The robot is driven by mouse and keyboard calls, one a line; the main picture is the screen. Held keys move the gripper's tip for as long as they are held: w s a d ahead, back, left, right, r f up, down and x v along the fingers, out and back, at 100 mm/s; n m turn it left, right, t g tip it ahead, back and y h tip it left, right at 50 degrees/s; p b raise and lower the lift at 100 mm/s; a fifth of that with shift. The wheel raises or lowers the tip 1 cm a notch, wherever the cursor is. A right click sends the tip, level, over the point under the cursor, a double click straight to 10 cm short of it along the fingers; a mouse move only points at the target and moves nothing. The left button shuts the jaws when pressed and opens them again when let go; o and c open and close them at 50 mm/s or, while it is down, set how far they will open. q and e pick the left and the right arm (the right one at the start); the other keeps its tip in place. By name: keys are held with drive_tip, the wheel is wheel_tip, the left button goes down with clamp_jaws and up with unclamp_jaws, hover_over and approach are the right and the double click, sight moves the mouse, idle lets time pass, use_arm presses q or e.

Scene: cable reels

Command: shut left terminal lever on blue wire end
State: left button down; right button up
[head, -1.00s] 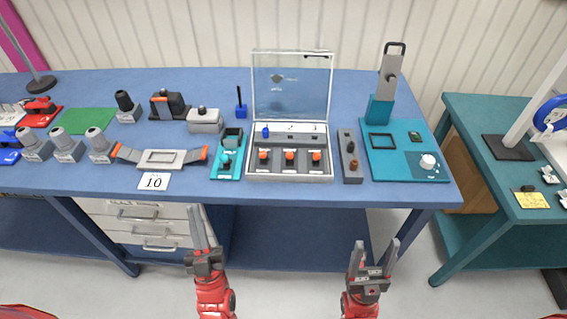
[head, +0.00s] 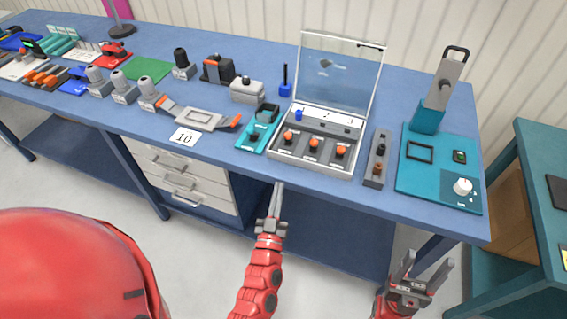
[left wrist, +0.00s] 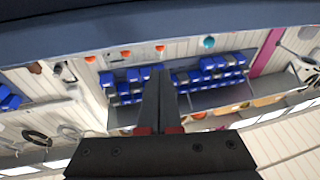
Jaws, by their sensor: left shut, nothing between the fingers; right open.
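I cannot make out a left terminal, its lever or a blue wire end in any current view. My left gripper (head: 278,190) is shut and empty, in front of the blue bench's front edge. Its closed fingers (left wrist: 158,100) also fill the middle of the left wrist view, with nothing between them. My right gripper (head: 430,262) is open and empty, lower right, in front of the bench and apart from everything.
The blue bench (head: 215,155) holds a clear-lidded box (head: 318,150), a teal panel (head: 420,180) and several small devices. A teal table (head: 535,180) is cut off at the right. Blue bins (left wrist: 205,75) line shelves in the wrist view.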

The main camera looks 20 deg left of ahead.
sight(287, 138)
use_arm(q)
drive_tip(key=p+x, duration=0.1)
drive_tip(key=x, duration=0.3)
drive_tip(key=p+x, duration=0.2)
drive_tip(key=x, duration=0.2)
drive_tip(key=p+x, duration=0.1)
drive_tip(key=x, duration=0.3)
drive_tip(key=shift+w+r+p, duration=0.1)
drive_tip(key=shift+r+p, duration=0.25)
drive_tip(key=shift+w+a, duration=0.2)
drive_tip(key=shift+w, duration=0.45)
drive_tip(key=shift+f, duration=0.1)
drive_tip(key=shift+w+p, duration=0.1)
drive_tip(key=shift+p, duration=0.2)
